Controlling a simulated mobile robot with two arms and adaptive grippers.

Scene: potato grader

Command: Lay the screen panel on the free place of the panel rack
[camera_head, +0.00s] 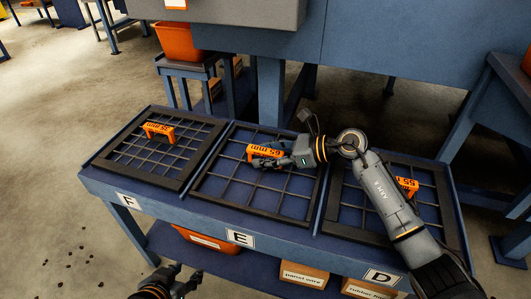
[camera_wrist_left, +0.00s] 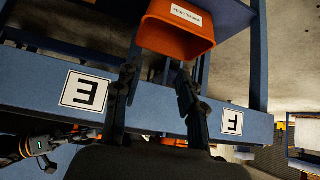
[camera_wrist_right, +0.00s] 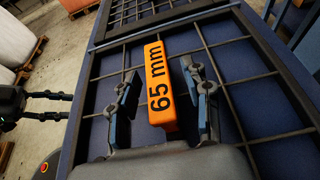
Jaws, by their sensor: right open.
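The blue panel rack (camera_head: 97,185) has places marked F, E and D, and each holds a dark screen panel with an orange handle. The 65 mm panel (camera_head: 233,193) lies in the middle place, E. My right gripper (camera_head: 264,160) is at its orange handle (camera_head: 262,152). In the right wrist view the open fingers (camera_wrist_right: 160,105) stand on either side of the handle (camera_wrist_right: 157,80), apart from it. The left panel (camera_head: 148,158) lies at F. The right panel (camera_head: 432,203) lies at D, partly hidden by my right arm. My left gripper (camera_head: 182,284) is open and empty in front of the rack.
Below the rack top is a shelf with an orange bin (camera_head: 207,240) and cardboard boxes (camera_head: 303,275). A small stand with another orange bin (camera_head: 178,42) is behind the rack. Blue machine framing closes off the back. The floor at left is open.

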